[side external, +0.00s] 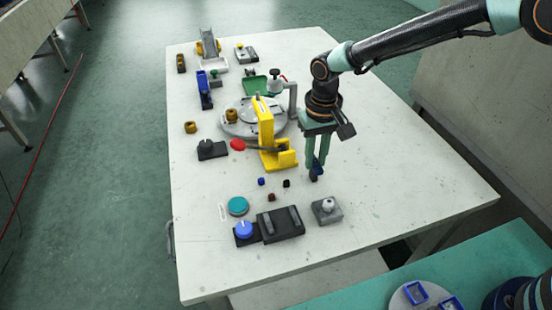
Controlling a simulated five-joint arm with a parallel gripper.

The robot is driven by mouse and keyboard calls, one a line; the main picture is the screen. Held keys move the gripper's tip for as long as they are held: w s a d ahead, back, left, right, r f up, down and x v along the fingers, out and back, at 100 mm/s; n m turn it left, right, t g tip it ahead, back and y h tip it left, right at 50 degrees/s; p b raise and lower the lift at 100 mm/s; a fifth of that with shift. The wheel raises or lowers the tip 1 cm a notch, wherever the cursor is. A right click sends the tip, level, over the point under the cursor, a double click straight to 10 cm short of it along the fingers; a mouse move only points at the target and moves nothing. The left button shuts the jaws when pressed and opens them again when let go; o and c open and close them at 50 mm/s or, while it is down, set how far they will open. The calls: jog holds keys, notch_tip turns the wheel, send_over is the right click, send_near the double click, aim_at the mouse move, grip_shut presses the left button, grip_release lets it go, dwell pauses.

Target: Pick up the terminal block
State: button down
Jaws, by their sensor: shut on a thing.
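My gripper (315,174) points down over the right-middle part of the white table, to the right of the yellow stand. Its teal fingers are shut on a small dark blue piece (317,170), which looks like the terminal block. The fingers hide part of it. It is at or just above the table top; I cannot tell whether it touches. Several other small blocks lie to the left: a blue one (262,182), a black one (286,183) and a dark red one (272,197).
A yellow stand (267,135) is just left of my gripper, in front of a round grey plate (237,130). A grey block with a white knob (327,211) and a black fixture (280,224) stand nearer the front. The table's right side is clear.

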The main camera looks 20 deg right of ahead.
aim_at(314, 164)
dwell(0.3)
jog(key=shift+r, duration=2.3)
jog(key=shift+a, duration=0.1)
